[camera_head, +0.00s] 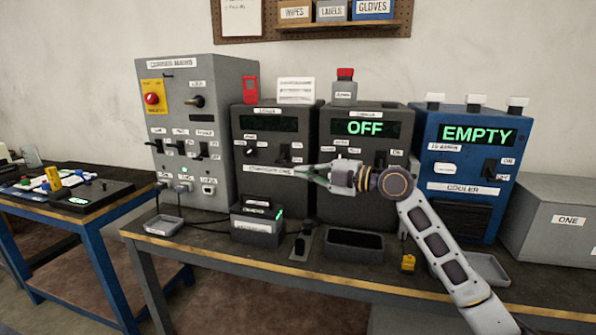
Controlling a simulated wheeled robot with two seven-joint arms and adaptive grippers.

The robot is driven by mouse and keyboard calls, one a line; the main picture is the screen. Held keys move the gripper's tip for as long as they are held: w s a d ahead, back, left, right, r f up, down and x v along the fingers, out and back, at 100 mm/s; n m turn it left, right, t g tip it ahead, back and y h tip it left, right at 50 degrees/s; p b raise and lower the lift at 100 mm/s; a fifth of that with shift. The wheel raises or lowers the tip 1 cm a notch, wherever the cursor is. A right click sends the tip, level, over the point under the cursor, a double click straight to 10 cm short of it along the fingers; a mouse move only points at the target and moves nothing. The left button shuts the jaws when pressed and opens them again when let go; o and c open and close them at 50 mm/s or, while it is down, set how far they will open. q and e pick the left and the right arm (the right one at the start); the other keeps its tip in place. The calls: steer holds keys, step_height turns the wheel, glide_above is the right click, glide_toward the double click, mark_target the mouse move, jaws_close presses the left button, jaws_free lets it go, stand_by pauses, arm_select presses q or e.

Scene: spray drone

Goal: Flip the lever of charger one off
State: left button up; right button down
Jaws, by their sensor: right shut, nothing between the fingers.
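Charger one (240,154) is the dark grey box left of the middle of the bench, with a white name label across its front. Its display is dark with no readable text. Its black lever (284,153) is on the right of its panel; its exact position is too small to tell. My right gripper (308,172) comes from the right, pointing left, shut and empty. Its fingertips are in front of charger one's right side, just below the lever in the picture; I cannot tell if they touch. My left gripper is not in view.
A second dark charger (365,128) reading OFF stands right of charger one, partly behind my gripper. A grey mains cabinet (180,75) stands left, a blue cooler (474,147) reading EMPTY right. A battery pack (256,226) and a dark tray (354,240) sit in front.

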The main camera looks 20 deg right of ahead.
steer(key=shift+s+d, duration=0.35)
steer(key=shift+s, duration=0.05)
